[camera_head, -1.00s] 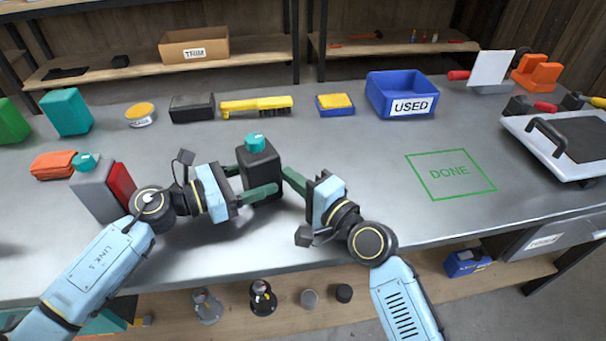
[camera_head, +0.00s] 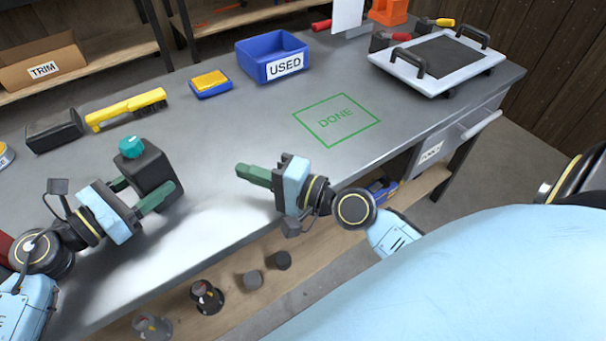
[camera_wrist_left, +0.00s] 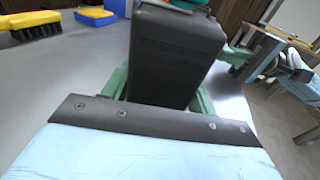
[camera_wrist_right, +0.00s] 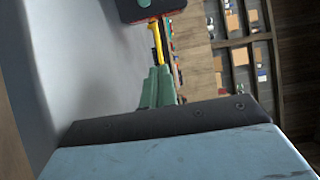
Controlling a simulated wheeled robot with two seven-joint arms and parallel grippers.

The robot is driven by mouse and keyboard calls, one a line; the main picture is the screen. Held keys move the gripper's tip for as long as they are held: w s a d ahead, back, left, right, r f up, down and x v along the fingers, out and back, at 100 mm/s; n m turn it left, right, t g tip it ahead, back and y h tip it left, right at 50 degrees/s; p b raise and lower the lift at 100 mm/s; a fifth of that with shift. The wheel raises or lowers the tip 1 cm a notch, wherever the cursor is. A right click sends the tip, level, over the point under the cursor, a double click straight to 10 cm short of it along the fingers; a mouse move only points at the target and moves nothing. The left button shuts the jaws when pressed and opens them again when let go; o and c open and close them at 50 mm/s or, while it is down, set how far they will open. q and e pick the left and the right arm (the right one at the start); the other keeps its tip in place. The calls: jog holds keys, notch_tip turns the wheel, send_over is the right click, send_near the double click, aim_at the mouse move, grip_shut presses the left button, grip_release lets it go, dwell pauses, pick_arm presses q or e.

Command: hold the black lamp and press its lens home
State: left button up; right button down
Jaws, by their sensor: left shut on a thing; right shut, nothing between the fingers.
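The black lamp (camera_head: 152,172) is a dark upright block at the left of the head view, with a round teal lens (camera_head: 131,147) on its top. I cannot tell whether the lens sits flush. My left gripper (camera_head: 146,192) is shut on the lamp's body, one green finger on each side. In the left wrist view the lamp (camera_wrist_left: 172,58) fills the space between the fingers. My right gripper (camera_head: 242,171) is shut and empty, to the right of the lamp with a clear gap. The right wrist view shows its fingers (camera_wrist_right: 158,85) together.
The green DONE outline (camera_head: 337,119) on the bench is empty. The blue USED bin (camera_head: 272,58), a yellow brush (camera_head: 126,109), a sponge (camera_head: 210,83) and a black block (camera_head: 54,132) stand behind. A white tray (camera_head: 425,78) with handles lies at the back right.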

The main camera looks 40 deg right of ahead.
jog(key=v, duration=1)
